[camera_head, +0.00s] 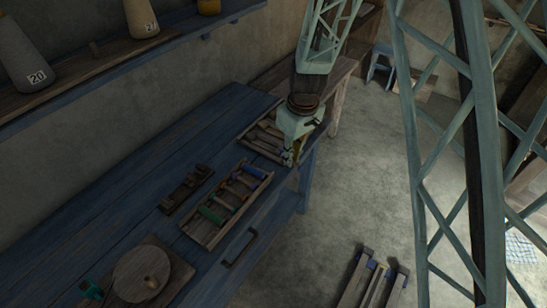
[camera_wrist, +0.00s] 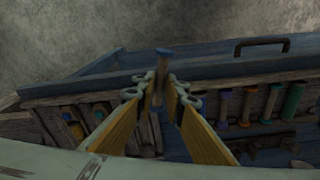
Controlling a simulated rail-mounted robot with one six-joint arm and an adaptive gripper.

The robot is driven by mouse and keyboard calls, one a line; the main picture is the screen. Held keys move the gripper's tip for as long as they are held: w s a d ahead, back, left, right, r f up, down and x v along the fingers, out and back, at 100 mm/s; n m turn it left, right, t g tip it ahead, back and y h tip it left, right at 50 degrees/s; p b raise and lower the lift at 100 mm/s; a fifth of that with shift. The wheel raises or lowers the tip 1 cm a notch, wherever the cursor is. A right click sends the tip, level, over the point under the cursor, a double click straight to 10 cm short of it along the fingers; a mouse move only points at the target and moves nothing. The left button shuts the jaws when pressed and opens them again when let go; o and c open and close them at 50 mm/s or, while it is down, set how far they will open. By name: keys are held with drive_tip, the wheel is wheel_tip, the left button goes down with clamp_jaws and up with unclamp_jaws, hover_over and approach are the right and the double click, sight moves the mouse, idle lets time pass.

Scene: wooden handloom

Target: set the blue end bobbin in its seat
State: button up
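My gripper (camera_wrist: 162,88) points down near the bench's front edge, its two yellowish fingers close together. Between the fingertips is a slim brown piece with a dull blue end (camera_wrist: 162,52), which looks like the blue end bobbin; the fingers hide much of it. The far tray (camera_head: 250,147) holds more slim pieces. I cannot tell which seat is empty.
The blue bench (camera_head: 130,190) carries a dark wooden rack (camera_head: 186,188) behind the near tray and a round wooden disc (camera_head: 135,275) at the near end. A handle (camera_head: 240,248) is on the bench front. A shelf with cones (camera_head: 30,62) runs along the wall.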

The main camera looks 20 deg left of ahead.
drive_tip(key=w+d+r+m+p, duration=0.1)
drive_tip(key=d+m+p, duration=0.1)
drive_tip(key=d, duration=0.9)
drive_tip(key=w+d+m+p, duration=0.1)
drive_tip(key=d+m, duration=0.4)
drive_tip(key=d, duration=0.6)
drive_tip(key=w+d+r+m+h+p, duration=0.1)
drive_tip(key=d+m, duration=0.3)
drive_tip(key=d, duration=0.8)
drive_tip(key=shift+w+r+t+p, duration=0.2)
drive_tip(key=shift+r+t+p, duration=0.2)
drive_tip(key=shift+p, duration=0.45)
